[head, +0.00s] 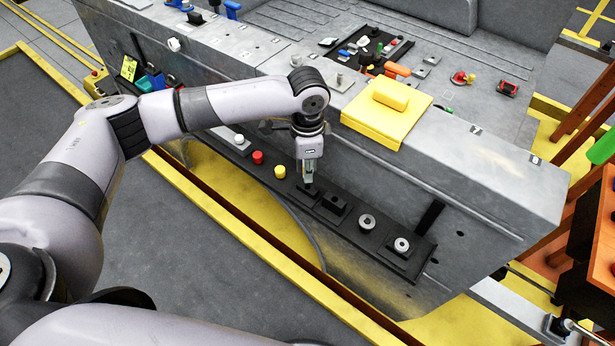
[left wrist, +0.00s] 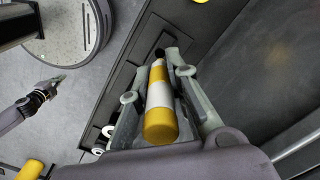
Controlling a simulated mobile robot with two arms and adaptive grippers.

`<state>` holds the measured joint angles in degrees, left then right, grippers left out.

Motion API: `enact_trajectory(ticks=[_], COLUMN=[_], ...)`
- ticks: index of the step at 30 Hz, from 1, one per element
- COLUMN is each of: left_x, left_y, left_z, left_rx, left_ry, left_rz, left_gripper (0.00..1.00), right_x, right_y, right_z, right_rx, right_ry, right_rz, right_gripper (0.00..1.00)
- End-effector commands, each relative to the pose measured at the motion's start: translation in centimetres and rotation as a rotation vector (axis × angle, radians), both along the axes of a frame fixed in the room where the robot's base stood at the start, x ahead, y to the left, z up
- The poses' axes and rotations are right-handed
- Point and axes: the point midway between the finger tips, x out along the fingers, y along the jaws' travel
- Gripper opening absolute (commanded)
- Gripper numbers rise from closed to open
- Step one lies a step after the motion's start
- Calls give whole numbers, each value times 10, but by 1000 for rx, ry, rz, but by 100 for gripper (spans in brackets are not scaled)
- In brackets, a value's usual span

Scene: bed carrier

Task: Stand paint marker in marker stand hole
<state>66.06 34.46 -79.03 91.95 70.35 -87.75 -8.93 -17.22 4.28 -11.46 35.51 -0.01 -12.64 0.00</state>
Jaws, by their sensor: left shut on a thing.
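My left gripper (head: 308,180) points down over the long black rail on the grey unit's side. It is shut on the paint marker (left wrist: 160,103), a yellow cylinder with a white band, between its two fingers. The marker's far end points at a dark round opening (left wrist: 160,53) in a black block, which I take to be the marker stand (head: 306,195). I cannot tell whether the tip is inside the hole or just above it. The gripper mostly hides the marker in the head view. A small distant gripper, apparently my right one (left wrist: 56,82), shows in the left wrist view.
On the rail (head: 385,235) are a red knob (head: 258,157), a yellow knob (head: 280,172), a black square block (head: 333,208) and round metal pieces (head: 402,245). A yellow box (head: 388,115) and several small parts lie on top of the unit. A yellow rail runs along the floor.

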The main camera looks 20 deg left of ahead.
Motion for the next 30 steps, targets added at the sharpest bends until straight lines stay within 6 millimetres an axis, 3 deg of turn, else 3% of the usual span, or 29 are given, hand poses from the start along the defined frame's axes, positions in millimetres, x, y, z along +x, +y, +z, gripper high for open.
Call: enact_trajectory(ticks=[5,7,11,23,24,30], left_x=[-1,-1,0,0,0,0], left_y=[0,-1,0,-1,-1,0], left_z=[-20,-26,-39,-46,-45,-45], left_rx=[0,0,0,-1,-1,-1], left_ry=[2,3,1,0,0,0], left_rz=[-1,1,0,-1,-1,-1], left_gripper=[0,0,0,0,18,32], right_x=[0,0,0,0,0,1], right_y=[1,1,0,-5,-6,-6], right_z=[1,14,18,17,17,17], right_rx=[1,1,0,-6,-7,-7], right_ry=[0,0,0,-1,-2,-2], right_rz=[1,1,2,3,2,2], right_gripper=[0,0,0,0,0,0])
